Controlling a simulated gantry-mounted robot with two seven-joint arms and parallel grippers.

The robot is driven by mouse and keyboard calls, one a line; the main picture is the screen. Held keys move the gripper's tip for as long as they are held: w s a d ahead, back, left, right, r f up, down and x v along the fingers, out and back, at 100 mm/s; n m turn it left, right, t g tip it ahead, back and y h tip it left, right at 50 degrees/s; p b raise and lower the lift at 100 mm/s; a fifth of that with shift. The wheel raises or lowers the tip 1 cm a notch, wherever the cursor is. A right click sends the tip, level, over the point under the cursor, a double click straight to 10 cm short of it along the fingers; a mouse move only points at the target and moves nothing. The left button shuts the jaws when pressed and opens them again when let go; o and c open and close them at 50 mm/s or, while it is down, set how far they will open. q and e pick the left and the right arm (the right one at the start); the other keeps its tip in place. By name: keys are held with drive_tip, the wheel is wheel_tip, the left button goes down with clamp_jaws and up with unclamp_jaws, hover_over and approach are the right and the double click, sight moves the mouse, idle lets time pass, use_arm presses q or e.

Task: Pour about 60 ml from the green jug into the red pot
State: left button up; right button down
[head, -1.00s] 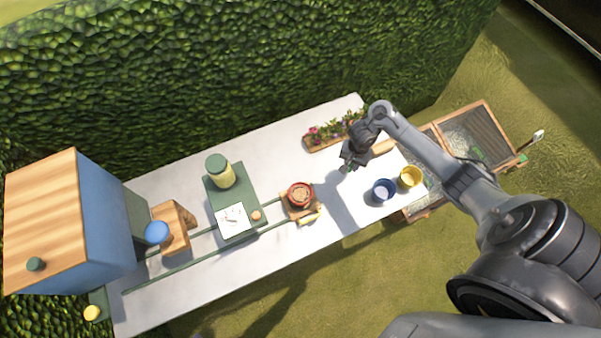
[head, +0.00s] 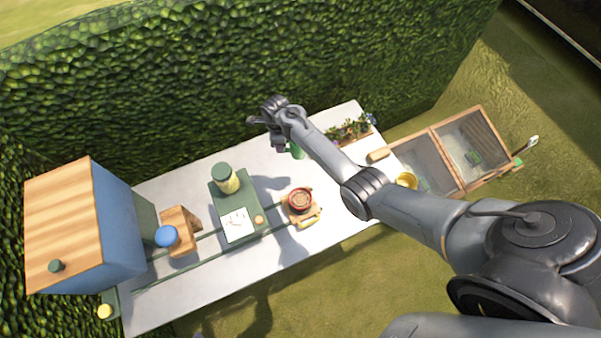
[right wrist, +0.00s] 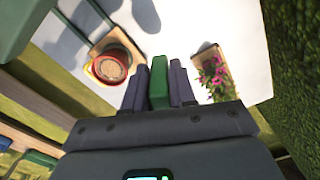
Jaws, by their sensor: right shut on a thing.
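The green jug (head: 297,151) shows only in part in the head view, just below my right wrist and partly hidden by the arm. In the right wrist view my right gripper (right wrist: 159,72) is shut on a narrow green part of the jug (right wrist: 158,95). The red pot (head: 300,200), filled with brown soil, stands on a small wooden base on the table, nearer the front than the jug. It also shows in the right wrist view (right wrist: 112,66), left of the fingers. My left gripper is not in view.
A flower planter (head: 347,134) stands at the table's back right, also in the right wrist view (right wrist: 214,80). A yellow cup (head: 406,180) shows beside my arm. A green stand (head: 252,217) bears a jar (head: 227,179). A blue wooden-topped box (head: 123,232) fills the left end.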

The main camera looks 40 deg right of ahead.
drive_tip(key=w+a+r+m+p, duration=0.1)
drive_tip(key=w+a+r+m, duration=0.1)
drive_tip(key=a+r, duration=0.3)
drive_tip(key=w+a+r+m+p, duration=0.1)
drive_tip(key=a+r, duration=0.4)
drive_tip(key=a, duration=0.5)
drive_tip(key=shift+w+m, duration=0.35)
drive_tip(key=shift+m, duration=0.05)
drive_tip(key=shift+f, duration=0.1)
